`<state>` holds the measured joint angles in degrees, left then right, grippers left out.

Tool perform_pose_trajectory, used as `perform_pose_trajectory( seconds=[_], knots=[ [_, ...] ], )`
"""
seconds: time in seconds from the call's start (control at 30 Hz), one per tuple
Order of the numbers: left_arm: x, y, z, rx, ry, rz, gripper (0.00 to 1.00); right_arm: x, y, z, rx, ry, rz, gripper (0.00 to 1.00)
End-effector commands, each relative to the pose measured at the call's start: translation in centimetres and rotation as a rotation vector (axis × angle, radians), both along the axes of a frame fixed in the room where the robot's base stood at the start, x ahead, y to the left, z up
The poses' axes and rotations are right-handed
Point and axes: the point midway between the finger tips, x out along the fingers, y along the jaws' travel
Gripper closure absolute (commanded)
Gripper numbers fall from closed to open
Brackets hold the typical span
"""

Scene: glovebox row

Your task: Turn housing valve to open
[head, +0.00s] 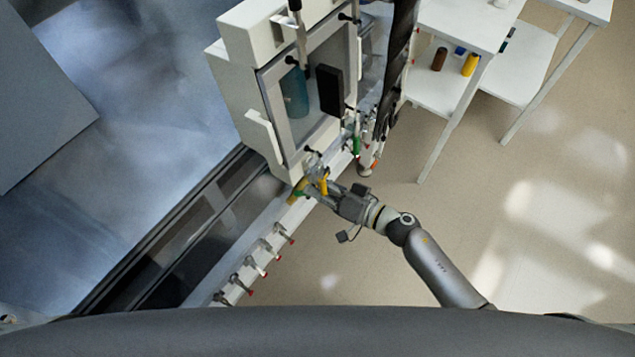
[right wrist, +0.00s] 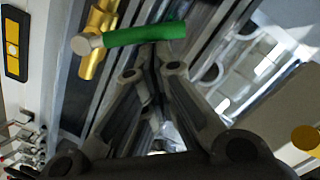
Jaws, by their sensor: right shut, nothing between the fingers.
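In the right wrist view a valve has a brass body (right wrist: 98,42) and a green lever handle (right wrist: 146,34), which lies across the picture, pointing right from the body. My right gripper (right wrist: 153,62) is shut and empty, with its fingertips just below the green handle in that view. I cannot tell whether they touch it. In the head view the right gripper (head: 314,186) is at the lower front corner of the white glovebox housing (head: 237,88), beside yellow parts. The valve is hard to make out there. My left gripper is not in view.
Several small red-tipped taps (head: 262,258) line the white rail below the housing. A green part (head: 356,144) sits farther up the rail. White tables (head: 450,25) with a brown and a yellow bottle (head: 470,65) stand at upper right. The floor at right is clear.

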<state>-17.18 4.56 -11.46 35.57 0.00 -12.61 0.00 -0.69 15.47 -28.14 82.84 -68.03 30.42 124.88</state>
Motion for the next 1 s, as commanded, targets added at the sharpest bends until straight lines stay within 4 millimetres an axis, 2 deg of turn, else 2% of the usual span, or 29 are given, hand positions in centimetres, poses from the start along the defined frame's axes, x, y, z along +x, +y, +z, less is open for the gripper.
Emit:
perform_pose_trajectory(
  seconds=[0.37, 0.63, 1.0],
  knots=[
    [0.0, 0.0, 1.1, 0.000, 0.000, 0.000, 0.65, -0.9, 0.6, -0.1, -0.077, -0.104, 0.017, 1.00],
    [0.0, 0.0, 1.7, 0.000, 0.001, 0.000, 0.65, -2.2, 1.5, -1.0, -0.212, -0.289, 0.045, 1.00],
    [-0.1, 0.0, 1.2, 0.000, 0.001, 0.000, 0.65, -3.7, 2.3, -2.6, -0.396, -0.542, 0.081, 1.00]
  ],
)
